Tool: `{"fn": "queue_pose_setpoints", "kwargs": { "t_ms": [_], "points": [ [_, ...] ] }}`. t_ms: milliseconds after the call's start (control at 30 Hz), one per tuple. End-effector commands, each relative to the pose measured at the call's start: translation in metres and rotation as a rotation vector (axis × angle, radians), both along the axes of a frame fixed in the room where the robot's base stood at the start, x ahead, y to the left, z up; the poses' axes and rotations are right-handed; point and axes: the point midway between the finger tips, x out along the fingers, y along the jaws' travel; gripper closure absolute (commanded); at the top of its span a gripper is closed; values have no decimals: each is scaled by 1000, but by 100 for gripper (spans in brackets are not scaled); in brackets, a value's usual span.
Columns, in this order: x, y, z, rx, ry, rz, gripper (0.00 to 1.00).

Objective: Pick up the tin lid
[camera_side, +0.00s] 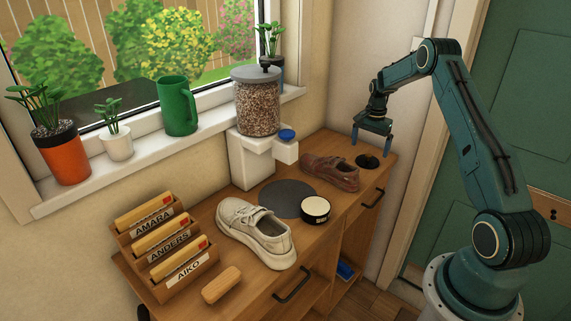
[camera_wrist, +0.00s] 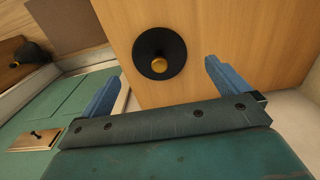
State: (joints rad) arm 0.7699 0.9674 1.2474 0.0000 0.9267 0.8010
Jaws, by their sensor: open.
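A dark round lid-like disc with a small brass knob (camera_wrist: 159,55) lies flat on the wooden bench top; in the side view it is the dark disc (camera_side: 367,161) near the bench's right end. My gripper (camera_side: 372,137) hangs above it, pointing down, apart from it. In the wrist view my gripper (camera_wrist: 164,68) has its two blue fingers spread wide with nothing between them, and the knob shows between and beyond them. A round black tin with a cream top (camera_side: 316,207) stands nearer the bench's middle.
A brown shoe (camera_side: 331,172) lies just left of the dark disc. A grain dispenser (camera_side: 256,105) stands against the wall.

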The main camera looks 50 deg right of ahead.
Motion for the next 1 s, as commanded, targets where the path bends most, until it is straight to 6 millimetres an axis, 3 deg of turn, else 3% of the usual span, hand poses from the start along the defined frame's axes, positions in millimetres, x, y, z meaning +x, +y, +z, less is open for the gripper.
{"fn": "queue_pose_setpoints", "kwargs": {
  "t_ms": [400, 967, 1000],
  "points": [
    [-1, -1, -43, 1, 1, 0, 0],
    [-1, -2, -45, 0, 0, 0, 0],
    [-1, -2, -45, 0, 0, 0, 8]
  ]
}}
